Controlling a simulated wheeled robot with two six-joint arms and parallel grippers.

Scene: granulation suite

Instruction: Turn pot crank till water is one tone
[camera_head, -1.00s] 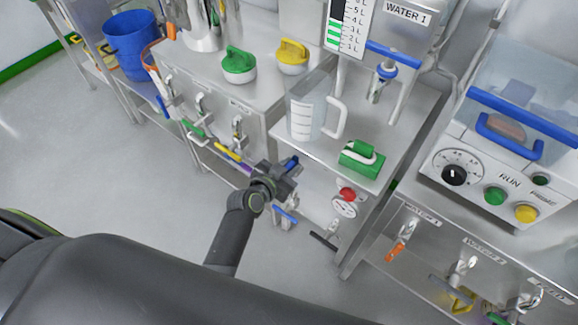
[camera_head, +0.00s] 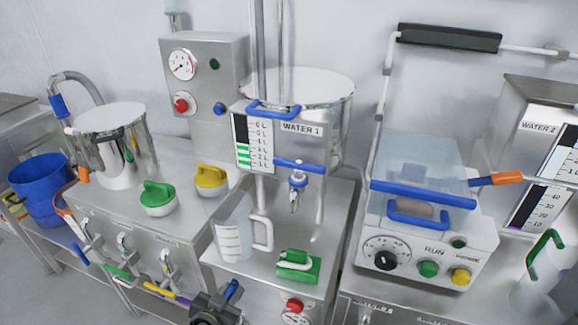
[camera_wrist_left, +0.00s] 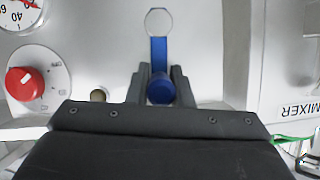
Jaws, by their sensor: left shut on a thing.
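My left gripper (camera_head: 213,304) is at the bottom of the head view, at the front of the steel cabinet. A blue crank (camera_head: 234,290) shows beside it. In the left wrist view, the fingers (camera_wrist_left: 160,88) are shut around the crank's round blue knob (camera_wrist_left: 160,92); its blue bar (camera_wrist_left: 158,52) runs up to a pale round hub. A large steel pot (camera_head: 325,92) stands behind the WATER 1 panel, and an open steel pot (camera_head: 108,125) stands at left. I cannot see water inside either. My right gripper is not in view.
A red knob (camera_wrist_left: 24,83) and a gauge lie beside the crank. Green and yellow (camera_head: 211,178) knobs sit on the left cabinet; a control box (camera_head: 425,250) stands at right.

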